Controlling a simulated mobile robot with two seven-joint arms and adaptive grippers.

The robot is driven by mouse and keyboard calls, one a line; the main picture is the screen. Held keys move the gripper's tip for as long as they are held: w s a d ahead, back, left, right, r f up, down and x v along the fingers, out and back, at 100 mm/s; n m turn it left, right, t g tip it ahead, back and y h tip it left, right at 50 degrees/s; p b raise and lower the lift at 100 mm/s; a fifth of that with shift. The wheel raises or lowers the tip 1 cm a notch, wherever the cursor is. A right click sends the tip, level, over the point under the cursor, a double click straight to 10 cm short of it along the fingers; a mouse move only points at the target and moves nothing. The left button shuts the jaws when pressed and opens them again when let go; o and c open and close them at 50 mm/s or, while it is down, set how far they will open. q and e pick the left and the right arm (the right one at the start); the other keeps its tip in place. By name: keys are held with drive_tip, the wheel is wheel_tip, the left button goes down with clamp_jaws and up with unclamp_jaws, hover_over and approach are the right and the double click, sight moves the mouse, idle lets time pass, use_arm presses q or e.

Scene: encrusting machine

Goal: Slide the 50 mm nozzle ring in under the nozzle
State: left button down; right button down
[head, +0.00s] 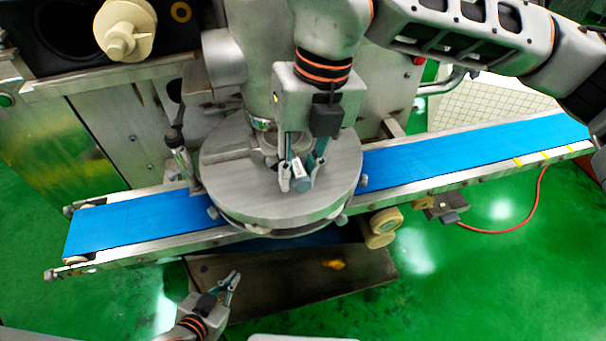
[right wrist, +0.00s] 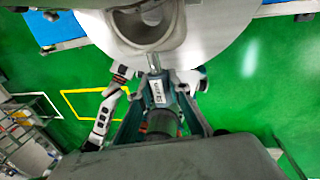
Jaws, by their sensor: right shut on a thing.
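My right gripper (head: 302,184) reaches down from the top over the round steel plate (head: 228,172) below the machine's nozzle (head: 262,142). It is shut on a small pale, labelled tab (right wrist: 157,93), which I take for the handle of the nozzle ring. In the right wrist view, a short metal stem runs from the tab toward a grey rounded collar with a dark opening (right wrist: 150,25). I cannot tell whether the ring is seated under the nozzle, as fingers and housing hide it. My left gripper (head: 236,280) is open and empty, low in front of the conveyor.
A blue conveyor belt (head: 440,150) runs beneath the plate to both sides. A steel tray (head: 300,285) lies below. A cream knob part (head: 124,28) stands at upper left. The green floor in front is mostly clear.

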use_arm(q)
drive_tip(key=shift+r, duration=0.1)
use_arm(e)
drive_tip(key=w, duration=0.1)
drive_tip(key=w+r, duration=0.1)
drive_tip(key=w, duration=0.1)
drive_tip(key=shift+a+r+m, duration=0.15)
drive_tip(key=shift+r+m, duration=0.15)
drive_tip(key=shift+s, duration=0.45)
use_arm(q)
drive_tip(key=shift+w+a+f, duration=0.15)
drive_tip(key=shift+f, duration=0.05)
use_arm(e)
drive_tip(key=shift+s+f, duration=0.1)
use_arm(q)
drive_tip(key=shift+w+a+f, duration=0.2)
drive_tip(key=shift+w+f, duration=0.05)
drive_tip(key=shift+f, duration=0.15)
use_arm(e)
drive_tip(key=shift+s+f, duration=0.2)
drive_tip(key=shift+s, duration=0.25)
use_arm(q)
drive_tip(key=shift+w+a+f+b, duration=0.1)
drive_tip(key=shift+f+b, duration=0.1)
drive_tip(key=shift+b, duration=0.1)
use_arm(e)
drive_tip(key=shift+s+f, duration=0.2)
drive_tip(key=shift+s, duration=0.1)
